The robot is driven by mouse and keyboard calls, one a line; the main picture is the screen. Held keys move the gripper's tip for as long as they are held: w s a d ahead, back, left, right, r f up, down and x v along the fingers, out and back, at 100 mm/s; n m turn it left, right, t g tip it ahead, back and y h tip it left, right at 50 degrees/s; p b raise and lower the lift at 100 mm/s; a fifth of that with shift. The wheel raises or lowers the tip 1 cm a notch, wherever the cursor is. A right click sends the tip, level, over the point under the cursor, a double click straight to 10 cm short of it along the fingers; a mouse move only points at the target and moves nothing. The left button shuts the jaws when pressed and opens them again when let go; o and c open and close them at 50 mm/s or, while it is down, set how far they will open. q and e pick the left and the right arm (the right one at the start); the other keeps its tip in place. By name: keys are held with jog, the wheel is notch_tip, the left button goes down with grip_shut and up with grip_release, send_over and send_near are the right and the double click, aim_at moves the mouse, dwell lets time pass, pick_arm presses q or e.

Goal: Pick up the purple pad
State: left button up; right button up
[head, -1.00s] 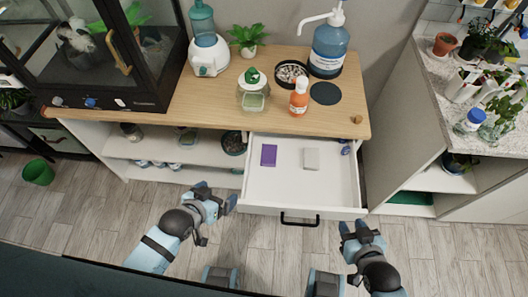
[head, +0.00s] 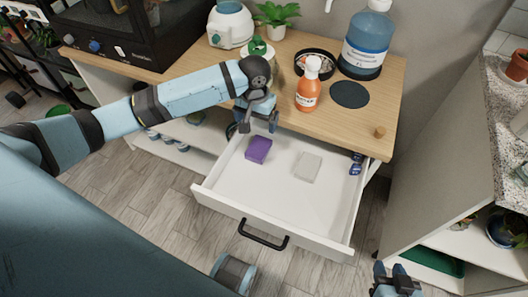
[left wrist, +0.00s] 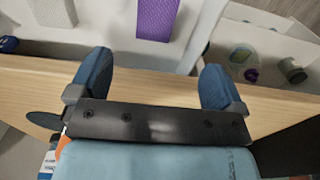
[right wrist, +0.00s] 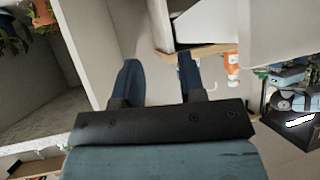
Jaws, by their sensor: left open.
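The purple pad (head: 258,149) lies in the open white drawer (head: 270,195), near its back left corner. It also shows at the top of the left wrist view (left wrist: 156,18). My left gripper (head: 258,122) is open and empty, above the counter's front edge, just behind the pad and apart from it. In the left wrist view the pad lies beyond the two spread fingers (left wrist: 153,85). My right gripper (head: 398,278) is low at the right, outside the drawer. Its fingers (right wrist: 160,80) stand apart with nothing between them.
A pale grey pad (head: 307,166) lies right of the purple one, and small blue items (head: 356,163) sit at the drawer's right side. An orange bottle (head: 308,88), a black tray (head: 314,66) and a large blue jug (head: 367,45) stand on the counter. The drawer's front is clear.

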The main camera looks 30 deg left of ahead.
pick_arm(q)
jog(key=b, duration=0.2)
send_over(259, 147)
jog(key=f, duration=0.7)
jog(key=shift+s+a+f, duration=0.15)
jog(key=shift+a+f, duration=0.05)
jog(key=shift+a, duration=0.1)
jog(key=shift+d+f, duration=0.1)
jog(key=shift+f, duration=0.65)
notch_tip(259, 147, down, 4)
jog(key=shift+d+r+b, duration=0.15)
jog(key=shift+b, duration=0.55)
jog(key=shift+f, duration=0.3)
jog(key=c, duration=1)
pick_arm(e)
jog(key=shift+w+a+f+t, duration=0.1)
jog(key=shift+a+f+t, duration=0.15)
jog(key=shift+a+t, duration=0.05)
pick_arm(q)
jog(key=shift+r, duration=0.1)
jog(key=shift+r, duration=0.5)
notch_tip(259, 147, up, 19)
jog(key=p, duration=0.4)
jog(key=shift+p, duration=0.4)
pick_arm(e)
jog(key=shift+s+d+r, duration=0.25)
jog(key=shift+d+r, duration=0.15)
jog(key=shift+r, duration=0.05)
